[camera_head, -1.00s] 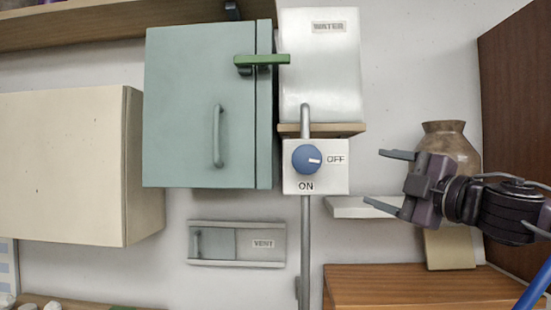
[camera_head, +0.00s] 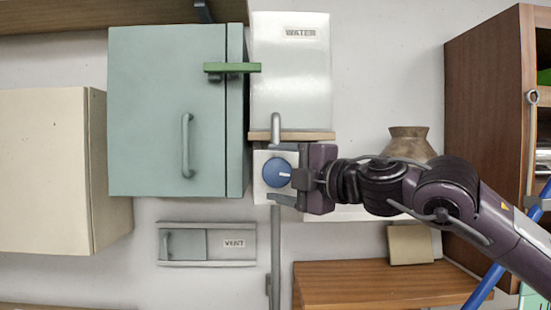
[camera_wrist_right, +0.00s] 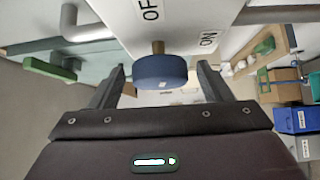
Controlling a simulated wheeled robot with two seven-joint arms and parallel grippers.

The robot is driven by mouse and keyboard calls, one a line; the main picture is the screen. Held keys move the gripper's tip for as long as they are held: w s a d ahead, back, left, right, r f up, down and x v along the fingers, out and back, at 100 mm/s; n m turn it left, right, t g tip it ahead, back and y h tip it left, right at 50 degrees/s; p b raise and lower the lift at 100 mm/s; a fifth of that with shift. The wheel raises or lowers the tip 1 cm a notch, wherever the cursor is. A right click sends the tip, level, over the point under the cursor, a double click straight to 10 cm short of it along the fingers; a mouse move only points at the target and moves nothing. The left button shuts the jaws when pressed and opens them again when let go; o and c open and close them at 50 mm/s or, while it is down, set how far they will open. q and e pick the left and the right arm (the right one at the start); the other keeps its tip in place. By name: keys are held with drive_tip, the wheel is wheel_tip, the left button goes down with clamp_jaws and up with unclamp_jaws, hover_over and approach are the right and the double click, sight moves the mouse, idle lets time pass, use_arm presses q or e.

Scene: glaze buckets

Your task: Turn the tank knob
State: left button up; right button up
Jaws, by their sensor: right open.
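The tank knob (camera_head: 277,172) is a round blue dial with a white mark, on a white plate (camera_head: 261,158) below the grey-white WATER tank (camera_head: 291,70). In the head view its white mark points right. My right gripper (camera_head: 278,166) is open, with one finger above and one below the knob. In the right wrist view the knob (camera_wrist_right: 160,71) sits between the two open fingers (camera_wrist_right: 163,82), with a gap visible on each side. The plate's OFF and ON labels show there, but my gripper hides them in the head view. My left gripper is not in view.
A teal cabinet (camera_head: 165,110) with a green latch (camera_head: 231,68) stands left of the tank. A vertical pipe (camera_head: 275,250) runs below the plate. A vase (camera_head: 410,142) stands behind my right arm, and a wooden cabinet (camera_head: 488,90) is at right. A VENT panel (camera_head: 206,244) is lower left.

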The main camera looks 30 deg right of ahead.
drive_tip(key=shift+w+a, duration=0.1)
drive_tip(key=shift+w, duration=0.45)
drive_tip(key=c, duration=1)
drive_tip(key=shift+n+g, duration=0.8)
drive_tip(key=shift+g, duration=0.1)
drive_tip(key=o, duration=1)
